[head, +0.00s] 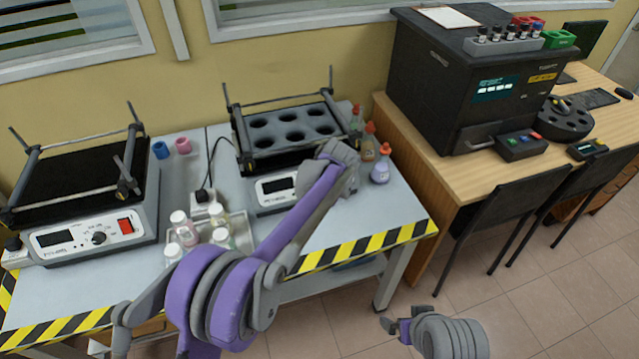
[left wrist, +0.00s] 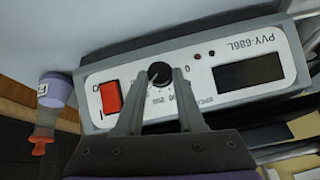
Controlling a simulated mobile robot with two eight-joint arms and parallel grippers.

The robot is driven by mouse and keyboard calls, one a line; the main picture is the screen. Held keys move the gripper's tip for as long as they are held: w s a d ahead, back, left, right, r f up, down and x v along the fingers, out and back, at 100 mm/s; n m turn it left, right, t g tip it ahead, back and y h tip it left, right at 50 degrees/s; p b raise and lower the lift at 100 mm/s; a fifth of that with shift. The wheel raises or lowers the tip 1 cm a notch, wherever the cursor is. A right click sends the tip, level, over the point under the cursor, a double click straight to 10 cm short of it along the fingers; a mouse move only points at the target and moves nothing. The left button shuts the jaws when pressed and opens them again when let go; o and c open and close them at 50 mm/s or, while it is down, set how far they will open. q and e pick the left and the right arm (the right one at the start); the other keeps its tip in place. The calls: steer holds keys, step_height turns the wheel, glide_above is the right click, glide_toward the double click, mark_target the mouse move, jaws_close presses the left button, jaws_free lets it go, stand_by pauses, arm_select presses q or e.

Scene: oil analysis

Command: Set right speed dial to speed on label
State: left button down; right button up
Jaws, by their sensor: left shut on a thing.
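The right shaker (head: 262,192) stands on the bench, with a black rack of round holes on top and a dark display at its front. Its dial is hidden behind my left arm in the head view. In the left wrist view the panel appears upside down, with the round black dial (left wrist: 159,72), a red switch (left wrist: 111,97) and a dark display (left wrist: 248,72). My left gripper (left wrist: 160,80) is shut on the dial, one fingertip on each side. The scale numbers are partly covered, and I cannot read a speed label. My right gripper (head: 396,327) hangs over the floor, away from the bench.
The left shaker (head: 90,238) has its own dial and red switch. Capped bottles stand in a tray (head: 238,262) between the shakers. Several dropper bottles (head: 380,168) stand close to the right shaker's right side. A desk with a black analyser (head: 440,80) is to the right.

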arm_select(q)
steer(key=c, duration=0.5)
jaws_free()
steer(key=v, duration=1)
steer(key=shift+s+d+r, duration=0.1)
steer(key=shift+s+r, duration=0.1)
steer(key=shift+r, duration=0.15)
